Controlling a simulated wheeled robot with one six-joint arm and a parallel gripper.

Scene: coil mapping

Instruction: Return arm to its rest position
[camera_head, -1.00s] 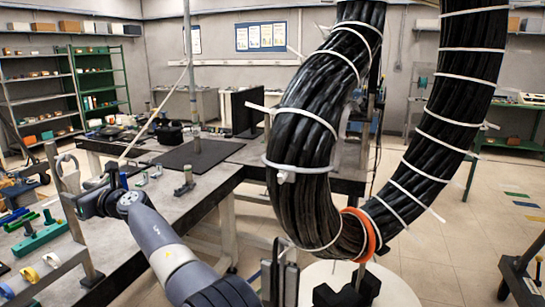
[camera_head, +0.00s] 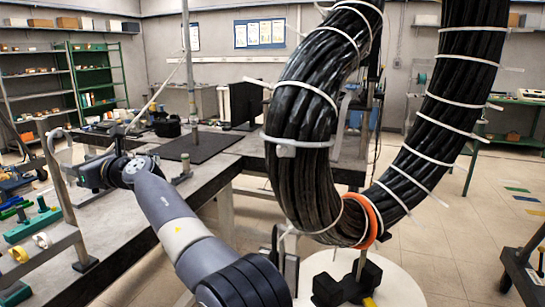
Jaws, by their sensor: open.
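My grey arm (camera_head: 165,210) with its white band reaches from the bottom middle up to the left, over the workbench side. Its dark end, with my gripper (camera_head: 92,175), is at the left, beside the slanted metal post of a rack. The fingers are small and hard to make out against the bench; nothing is seen held. The thick black cable coil (camera_head: 305,120), tied with white bands, hangs right of my arm, clear of the gripper. An orange ring (camera_head: 371,220) is around its lower bend.
The grey workbench (camera_head: 125,225) lies beneath and beside my arm, with a dark mat (camera_head: 200,147) and a monitor (camera_head: 245,103). The metal rack (camera_head: 45,245) with coloured parts is close at left. A white round base (camera_head: 400,290) stands under the coil.

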